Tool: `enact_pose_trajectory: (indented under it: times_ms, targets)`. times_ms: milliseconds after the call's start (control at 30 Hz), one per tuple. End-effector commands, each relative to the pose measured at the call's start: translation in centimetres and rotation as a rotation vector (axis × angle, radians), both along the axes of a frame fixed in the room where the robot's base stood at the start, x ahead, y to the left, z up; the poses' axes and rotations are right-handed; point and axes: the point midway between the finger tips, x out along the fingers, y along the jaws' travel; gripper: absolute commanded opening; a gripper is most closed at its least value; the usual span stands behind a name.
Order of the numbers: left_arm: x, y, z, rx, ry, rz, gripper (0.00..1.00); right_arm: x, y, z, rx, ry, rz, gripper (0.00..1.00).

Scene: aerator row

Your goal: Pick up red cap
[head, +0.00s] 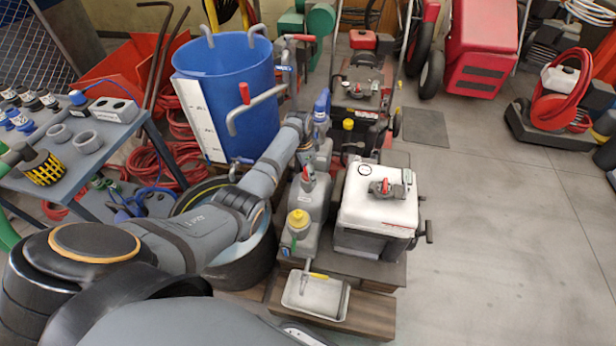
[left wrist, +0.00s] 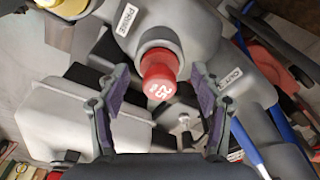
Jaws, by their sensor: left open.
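The red cap (left wrist: 158,76), marked "25", sits upright on a grey pump body (left wrist: 185,25) in the left wrist view. My left gripper (left wrist: 160,70) is open, its two fingers on either side of the cap with a gap on each side. They do not visibly touch it. In the head view my left arm reaches over the pump, and a small red part (head: 308,172), which looks like the same cap, shows just beyond the arm's end. The fingers are hard to make out there. My right gripper is in neither view.
A yellow cap (head: 298,218) is on the same pump. A white-topped machine (head: 378,200) stands close on its right, a small metal tray (head: 316,297) in front. A blue barrel (head: 228,75) stands behind my arm.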

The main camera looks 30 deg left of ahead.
Motion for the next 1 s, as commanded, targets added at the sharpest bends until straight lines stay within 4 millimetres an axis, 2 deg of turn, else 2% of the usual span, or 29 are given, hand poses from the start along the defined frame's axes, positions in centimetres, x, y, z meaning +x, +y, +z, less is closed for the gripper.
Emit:
enact_pose_trajectory:
  times_ms: [167, 200, 600, 867, 1000]
  targets:
    - [0.0, 0.0, 0.0, 0.0, -0.001, 0.0, 0.66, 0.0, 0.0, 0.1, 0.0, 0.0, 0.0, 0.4]
    - [0.0, 0.0, 0.0, 0.0, -0.001, 0.0, 0.64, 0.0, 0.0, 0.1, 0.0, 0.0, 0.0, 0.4]
    - [0.0, 0.0, 0.0, 0.001, -0.001, 0.0, 0.09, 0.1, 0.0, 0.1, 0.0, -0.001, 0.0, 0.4]
    - [0.0, 0.0, 0.2, 0.001, -0.001, 0.0, 0.09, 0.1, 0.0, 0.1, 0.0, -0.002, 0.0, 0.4]
    - [0.1, 0.0, 1.3, 0.001, -0.002, 0.0, 0.09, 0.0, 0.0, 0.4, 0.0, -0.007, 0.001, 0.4]
